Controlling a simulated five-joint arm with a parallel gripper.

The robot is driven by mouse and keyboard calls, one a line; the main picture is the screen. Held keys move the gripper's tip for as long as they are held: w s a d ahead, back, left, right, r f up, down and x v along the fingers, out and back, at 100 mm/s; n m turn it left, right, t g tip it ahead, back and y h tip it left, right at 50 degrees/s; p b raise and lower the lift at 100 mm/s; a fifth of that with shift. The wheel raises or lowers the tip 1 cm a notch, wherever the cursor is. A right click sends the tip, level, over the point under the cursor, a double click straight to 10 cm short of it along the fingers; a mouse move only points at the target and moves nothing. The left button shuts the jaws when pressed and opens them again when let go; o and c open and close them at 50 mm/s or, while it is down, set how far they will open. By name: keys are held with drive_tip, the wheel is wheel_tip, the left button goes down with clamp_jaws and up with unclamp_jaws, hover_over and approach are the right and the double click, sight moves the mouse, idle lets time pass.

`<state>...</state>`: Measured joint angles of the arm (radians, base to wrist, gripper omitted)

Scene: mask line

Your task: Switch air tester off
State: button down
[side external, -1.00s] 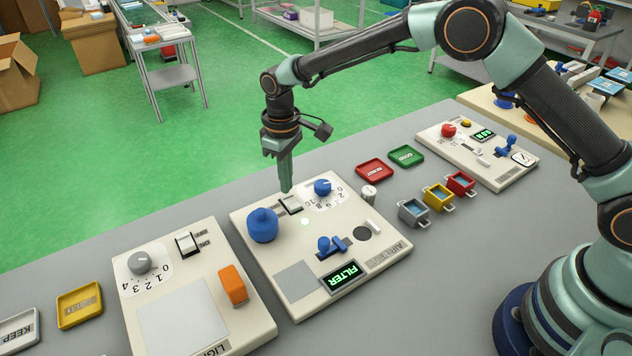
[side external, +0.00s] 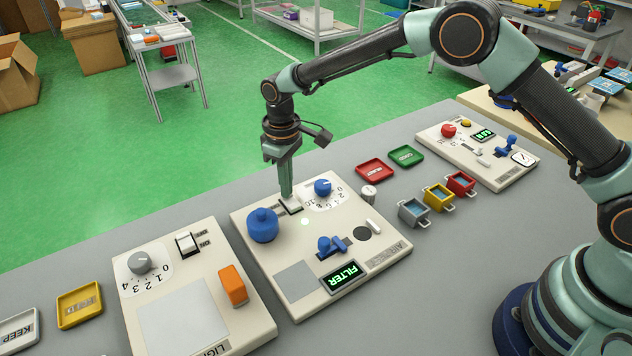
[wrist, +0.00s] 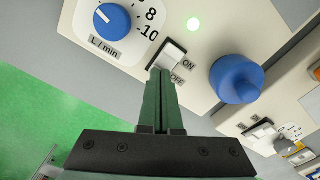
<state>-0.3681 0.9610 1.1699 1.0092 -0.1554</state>
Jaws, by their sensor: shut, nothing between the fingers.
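The air tester (side external: 330,245) is the middle cream panel on the grey bench. My gripper (wrist: 161,76) is shut and empty. Its fingertips are at the switch's OFF-side edge and seem to touch it. In the side view my gripper (side external: 288,193) covers part of the switch. A pale green light (wrist: 193,24) glows near it.
A light panel (side external: 185,290) with its own switch stands to the left. Another panel (side external: 476,150) stands at the back right. Red (side external: 375,169) and green (side external: 406,156) trays and several small bins lie between. The blue knob stands close beside my fingers.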

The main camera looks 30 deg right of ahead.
drive_tip(key=shift+f, duration=0.25)
drive_tip(key=shift+r, duration=3.55)
drive_tip(key=s+d+r+m+t, duration=0.1)
drive_tip(key=s+d+r, duration=0.3)
drive_tip(key=d+r, duration=0.25)
drive_tip(key=s+d+r+m+t, duration=0.2)
drive_tip(key=s+d+r, duration=0.25)
drive_tip(key=r, duration=0.35)
drive_tip(key=s+d+m+t, duration=0.2)
drive_tip(key=s+d, duration=0.6)
drive_tip(key=s, duration=0.4)
drive_tip(key=shift+s+m+t, duration=0.3)
drive_tip(key=shift+s+m, duration=0.1)
drive_tip(key=shift+m, duration=0.1)
